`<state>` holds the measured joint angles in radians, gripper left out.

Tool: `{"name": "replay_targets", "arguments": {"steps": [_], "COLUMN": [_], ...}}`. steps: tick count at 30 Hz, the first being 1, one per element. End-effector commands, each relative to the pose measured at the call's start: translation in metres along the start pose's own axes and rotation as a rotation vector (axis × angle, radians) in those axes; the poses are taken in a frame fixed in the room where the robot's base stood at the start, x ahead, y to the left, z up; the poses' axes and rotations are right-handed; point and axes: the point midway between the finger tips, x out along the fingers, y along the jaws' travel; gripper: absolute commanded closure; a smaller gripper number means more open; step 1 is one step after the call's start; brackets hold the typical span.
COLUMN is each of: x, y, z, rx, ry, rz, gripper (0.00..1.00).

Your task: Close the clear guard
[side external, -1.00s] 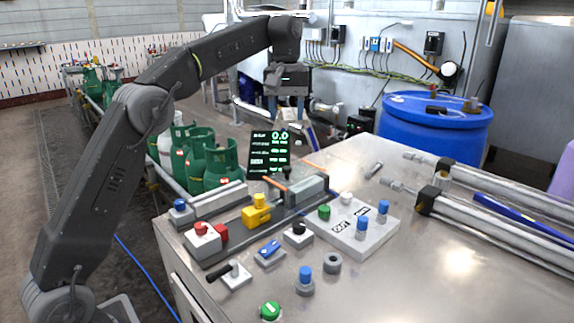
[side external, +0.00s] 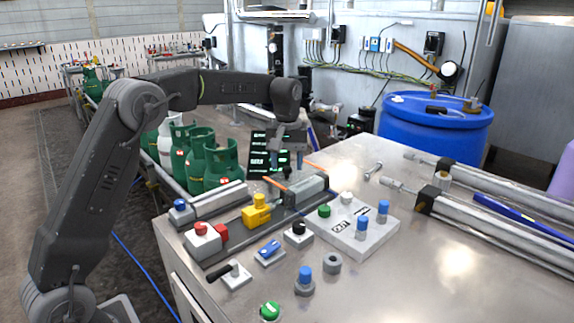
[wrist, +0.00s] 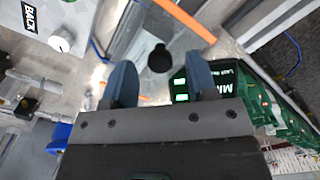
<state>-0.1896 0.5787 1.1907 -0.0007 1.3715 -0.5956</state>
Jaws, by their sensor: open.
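The clear guard's pane is hard to make out. Two orange strips, which look like its edges, show beside the dark display, one of them (side external: 276,184) left of my gripper; in the wrist view an orange strip (wrist: 186,20) crosses the top. A black round knob (wrist: 160,58) appears between my fingertips in the wrist view, apart from both fingers. My gripper (side external: 287,160) points down, open and empty, above the far edge of the steel bench; its blue-grey fingers (wrist: 160,78) show in the wrist view. Whether the guard stands open cannot be told.
The steel bench (side external: 420,275) carries a grey block (side external: 308,190), a yellow valve (side external: 257,211), a button panel (side external: 352,236) and several knobs. Green gas cylinders (side external: 219,165) line the conveyor at left. A dark display (side external: 262,150) stands close behind my gripper. A blue drum (side external: 430,125) stands behind.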

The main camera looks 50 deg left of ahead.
Motion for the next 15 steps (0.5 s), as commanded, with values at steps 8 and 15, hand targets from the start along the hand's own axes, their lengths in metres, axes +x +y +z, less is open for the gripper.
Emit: {"name": "replay_targets", "arguments": {"steps": [8, 15], "x": [0.0108, 0.0105], "y": [-0.0001, -0.0001], "z": [0.0001, 0.0001], "rx": [0.0, 0.0], "ry": [0.0, 0.0], "rz": [0.0, 0.0], "gripper": [0.47, 0.55]}}
